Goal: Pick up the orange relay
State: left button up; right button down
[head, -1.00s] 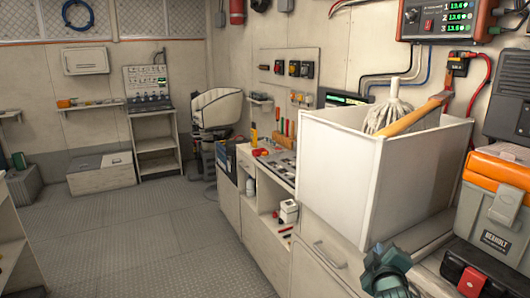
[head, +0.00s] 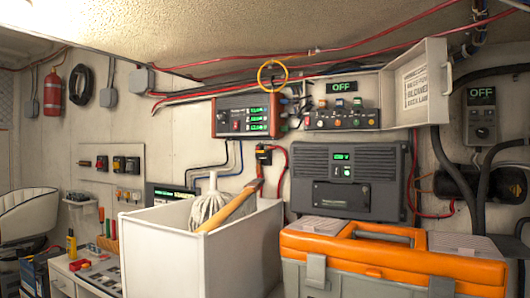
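I cannot make out a thing that is clearly the orange relay. A small black device with an orange part (head: 263,155) is mounted on the wall behind the white bin, with a red cable beside it; I cannot tell whether it is a relay. Neither of my grippers is in view.
A white open bin (head: 165,250) holds a mop head (head: 210,205) and a wooden handle (head: 228,208). An orange-lidded toolbox (head: 400,262) fills the front right. A dark grey unit (head: 350,180), a red-framed display (head: 248,116) and an open white wall box (head: 415,82) are behind.

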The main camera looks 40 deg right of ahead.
aim_at(322, 104)
jog(key=i+j, duration=0.45)
jog(key=i+j+z, duration=0.1)
jog(key=z, duration=0.3)
jog(key=i+j+z, duration=0.1)
jog(key=z, duration=0.3)
jog(key=i+j+z, duration=0.1)
jog(key=z, duration=1.7)
